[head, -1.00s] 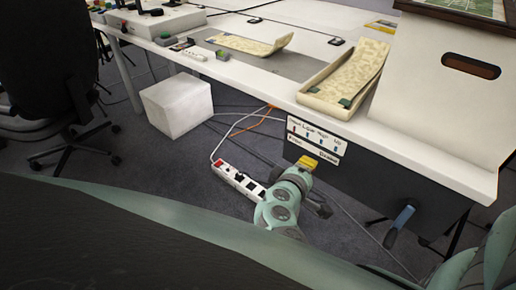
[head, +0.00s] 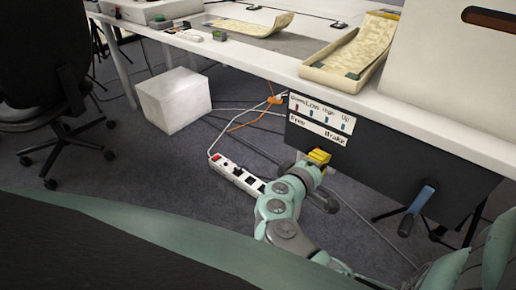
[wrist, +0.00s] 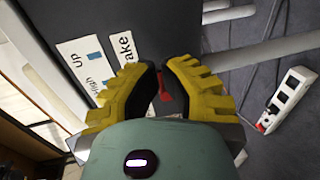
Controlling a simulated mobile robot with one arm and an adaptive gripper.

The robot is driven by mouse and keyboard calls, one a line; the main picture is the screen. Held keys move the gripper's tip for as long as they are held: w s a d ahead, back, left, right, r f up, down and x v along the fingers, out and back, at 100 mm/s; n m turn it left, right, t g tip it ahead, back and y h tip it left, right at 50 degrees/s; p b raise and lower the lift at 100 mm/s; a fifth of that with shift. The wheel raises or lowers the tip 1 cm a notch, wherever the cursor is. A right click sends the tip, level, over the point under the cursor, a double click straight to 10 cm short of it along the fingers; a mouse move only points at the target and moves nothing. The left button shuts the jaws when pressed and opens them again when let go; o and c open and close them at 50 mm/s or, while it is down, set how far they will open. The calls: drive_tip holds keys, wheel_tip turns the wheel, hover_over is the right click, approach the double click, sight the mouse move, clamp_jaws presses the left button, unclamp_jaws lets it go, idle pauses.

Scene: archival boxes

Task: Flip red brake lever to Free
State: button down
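The red brake lever (wrist: 164,88) shows in the wrist view between the two yellow fingers of my gripper (wrist: 166,68). The fingers stand apart with a narrow gap. I cannot tell whether they touch the lever. The "Brake" label (wrist: 124,46) lies beside the left finger, partly covered by it. In the head view, my gripper (head: 318,157) is just below the white label strip with "Free" and "Brake" (head: 318,132), near the dark panel (head: 375,158). The brake lever is hidden there.
Red and blue markers (head: 320,114) sit under Down, Low, High and Up. A blue-handled crank (head: 418,209) is on the panel's right. A power strip (head: 237,174) lies on the floor left of my arm. A white box (head: 173,99) stands further left. The tabletop edge overhangs the panel.

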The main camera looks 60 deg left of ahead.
drive_tip(key=shift+x, duration=1.5)
drive_tip(key=shift+s+a+f+b, duration=0.2)
drive_tip(key=shift+a+b, duration=0.25)
drive_tip(key=shift+a, duration=0.35)
drive_tip(key=shift+s+a+f+b, duration=0.1)
drive_tip(key=shift+s+a+b, duration=0.3)
drive_tip(key=shift+a, duration=0.4)
drive_tip(key=shift+s+a+r+b, duration=0.1)
drive_tip(key=shift+a+b, duration=0.1)
drive_tip(key=shift+a, duration=0.25)
drive_tip(key=shift+s+a+r+b, duration=0.1)
drive_tip(key=shift+a+b, duration=0.1)
drive_tip(key=shift+a, duration=0.25)
drive_tip(key=shift+s+d, duration=0.1)
drive_tip(key=shift+d, duration=0.05)
drive_tip(key=s+d, duration=0.3)
drive_tip(key=s, duration=0.3)
drive_tip(key=shift+d+p, duration=0.35)
drive_tip(key=shift+d, duration=0.05)
drive_tip(key=shift+w+r, duration=0.1)
drive_tip(key=shift+w, duration=0.05)
